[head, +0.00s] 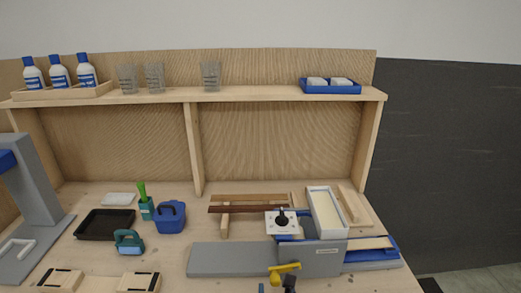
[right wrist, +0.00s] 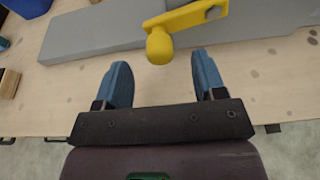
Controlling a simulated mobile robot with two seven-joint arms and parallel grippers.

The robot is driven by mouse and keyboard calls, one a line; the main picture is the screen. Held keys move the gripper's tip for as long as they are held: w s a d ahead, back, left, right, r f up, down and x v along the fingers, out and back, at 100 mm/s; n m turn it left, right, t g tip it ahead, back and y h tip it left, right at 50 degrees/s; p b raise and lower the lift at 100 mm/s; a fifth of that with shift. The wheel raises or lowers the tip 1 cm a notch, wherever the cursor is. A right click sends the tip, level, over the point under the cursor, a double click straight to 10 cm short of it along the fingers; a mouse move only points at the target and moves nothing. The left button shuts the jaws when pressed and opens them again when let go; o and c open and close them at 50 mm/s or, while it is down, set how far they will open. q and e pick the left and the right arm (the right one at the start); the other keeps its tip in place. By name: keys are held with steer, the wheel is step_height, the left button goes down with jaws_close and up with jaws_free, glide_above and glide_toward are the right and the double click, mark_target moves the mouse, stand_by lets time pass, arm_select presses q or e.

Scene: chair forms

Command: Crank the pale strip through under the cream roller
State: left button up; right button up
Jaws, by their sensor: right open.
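A grey machine (head: 310,259) stands at the front right of the bench. A pale strip (head: 366,243) lies on its blue bed (head: 385,255) at the right. A white frame with a cream inside (head: 325,212) sits on top; I cannot tell whether this is the cream roller. A yellow crank (head: 285,268) is on the front face; its arm and round knob also show in the right wrist view (right wrist: 159,46). My right gripper (right wrist: 160,62) is open and empty, the knob just ahead between its blue fingertips, no visible grip. My left gripper is not in view.
A black-knobbed plate (head: 282,220) and wooden strips (head: 250,203) lie behind the machine. A blue box (head: 170,217), teal item (head: 129,241) and black tray (head: 105,224) are to the left. A shelf (head: 260,97) runs above the bench.

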steer(key=shift+s, duration=2.35)
